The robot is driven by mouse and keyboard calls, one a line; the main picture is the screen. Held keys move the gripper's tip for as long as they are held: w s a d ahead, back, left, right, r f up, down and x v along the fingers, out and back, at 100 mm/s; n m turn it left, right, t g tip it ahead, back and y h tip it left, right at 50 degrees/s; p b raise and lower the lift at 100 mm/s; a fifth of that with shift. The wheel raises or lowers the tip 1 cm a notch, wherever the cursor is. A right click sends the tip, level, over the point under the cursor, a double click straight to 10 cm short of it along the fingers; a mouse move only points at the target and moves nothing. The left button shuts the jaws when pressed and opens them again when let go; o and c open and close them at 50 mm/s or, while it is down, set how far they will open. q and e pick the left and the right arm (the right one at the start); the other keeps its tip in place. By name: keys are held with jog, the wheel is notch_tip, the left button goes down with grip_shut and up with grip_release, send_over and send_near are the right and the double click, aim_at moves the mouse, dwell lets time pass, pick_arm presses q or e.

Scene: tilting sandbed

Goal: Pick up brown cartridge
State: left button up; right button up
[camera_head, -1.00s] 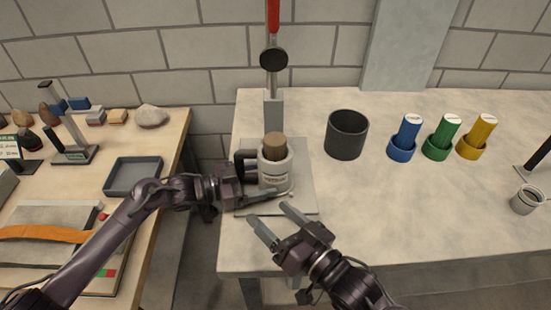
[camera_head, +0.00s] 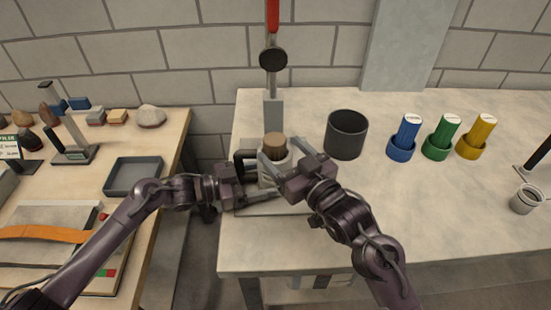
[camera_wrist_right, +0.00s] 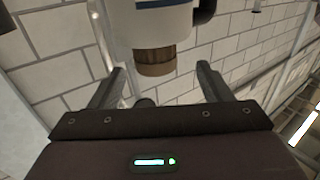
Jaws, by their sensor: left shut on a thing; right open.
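The brown cartridge (camera_head: 274,144) stands upright in a white cylindrical holder (camera_head: 268,180), its top sticking out. My left gripper (camera_head: 256,176) is shut on the holder from the left side; its exact contact is partly hidden. My right gripper (camera_head: 278,147) is open, its fingers reaching either side of the cartridge top. In the right wrist view, which is turned over, the cartridge (camera_wrist_right: 154,62) hangs below the holder (camera_wrist_right: 160,28), between the open fingers (camera_wrist_right: 160,70) with a gap on each side.
A red-topped post (camera_head: 273,105) stands behind the holder. A dark grey cup (camera_head: 346,135) is to the right, then blue (camera_head: 402,150), green (camera_head: 440,144) and yellow (camera_head: 476,142) cylinders in matching cups. A grey tray (camera_head: 134,176) lies on the left table.

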aim_at(280, 148)
pick_arm(q)
jog(key=shift+w+a, duration=0.3)
jog(key=shift+w, duration=0.05)
pick_arm(e)
jog(key=x, duration=0.4)
jog(key=shift+d+f, duration=0.1)
jog(key=shift+f, duration=0.1)
jog(key=c, duration=1.5)
notch_tip(280, 148, up, 18)
pick_arm(q)
jog(key=o, duration=0.9)
jog(key=shift+w+f, duration=0.15)
jog(key=shift+c, duration=0.2)
jog(key=shift+d, duration=0.1)
pick_arm(e)
jog(key=shift+w+f, duration=0.1)
jog(key=shift+w, duration=0.25)
jog(key=shift+s, duration=0.1)
